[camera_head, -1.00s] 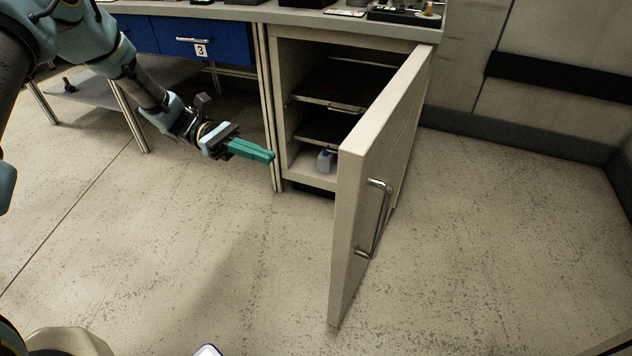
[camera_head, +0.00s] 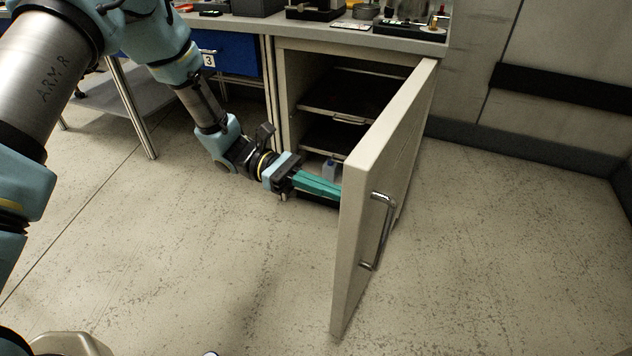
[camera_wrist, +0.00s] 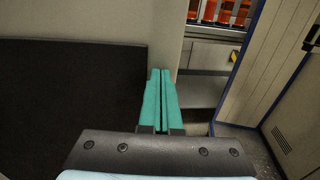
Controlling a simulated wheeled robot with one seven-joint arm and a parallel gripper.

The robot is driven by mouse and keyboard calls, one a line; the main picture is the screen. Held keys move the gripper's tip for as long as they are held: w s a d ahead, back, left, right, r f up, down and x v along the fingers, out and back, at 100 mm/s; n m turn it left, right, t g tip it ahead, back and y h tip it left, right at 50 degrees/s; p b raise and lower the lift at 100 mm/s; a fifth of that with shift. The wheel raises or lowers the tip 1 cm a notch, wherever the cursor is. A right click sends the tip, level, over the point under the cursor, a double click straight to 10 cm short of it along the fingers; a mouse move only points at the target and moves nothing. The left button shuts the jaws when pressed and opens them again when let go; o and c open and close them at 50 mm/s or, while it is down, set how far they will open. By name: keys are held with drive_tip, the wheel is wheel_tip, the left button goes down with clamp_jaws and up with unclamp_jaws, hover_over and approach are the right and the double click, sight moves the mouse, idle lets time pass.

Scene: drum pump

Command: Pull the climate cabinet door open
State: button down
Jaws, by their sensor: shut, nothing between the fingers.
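The climate cabinet door (camera_head: 362,200) stands swung out from the cabinet (camera_head: 285,75) at a wide angle, hinged on the right, with its silver bar handle (camera_head: 379,232) on the outer face. My gripper (camera_head: 338,192) has its teal fingers shut and empty. The fingertips are at the inner side of the door near its free edge; the tips are partly hidden, and I cannot tell if they touch it. In the wrist view the shut fingers (camera_wrist: 158,90) point forward, with a dark panel to their left and a pale upright strip just beyond them.
Inside the cabinet are shelves (camera_head: 345,117) and a small blue-grey bottle (camera_head: 330,169). A counter (camera_head: 300,25) with equipment lies above. A blue drawer (camera_head: 230,52) is to the left. The floor right of the door is clear up to the wall.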

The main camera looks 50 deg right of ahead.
sight(365, 207)
drive_tip(key=shift+s, duration=0.1)
drive_tip(key=s+h, duration=0.1)
drive_tip(key=s, duration=0.2)
drive_tip(key=s+d+n+h+p, duration=0.1)
drive_tip(key=s, duration=0.2)
drive_tip(key=s+n+h+p, duration=0.1)
drive_tip(key=s, duration=0.2)
drive_tip(key=shift+s+d+r+t, duration=0.1)
drive_tip(key=shift+s+d+t, duration=0.25)
drive_tip(key=shift+s+t, duration=0.05)
drive_tip(key=s+d+n+h, duration=0.1)
drive_tip(key=s+d, duration=0.2)
drive_tip(key=s, duration=0.5)
drive_tip(key=shift+s+t+p, duration=0.2)
drive_tip(key=shift+t+p, duration=0.1)
drive_tip(key=v, duration=0.4)
drive_tip(key=a+v, duration=0.1)
drive_tip(key=v, duration=0.4)
drive_tip(key=s+a+v, duration=0.1)
drive_tip(key=v, duration=0.4)
drive_tip(key=shift+s+a, duration=0.1)
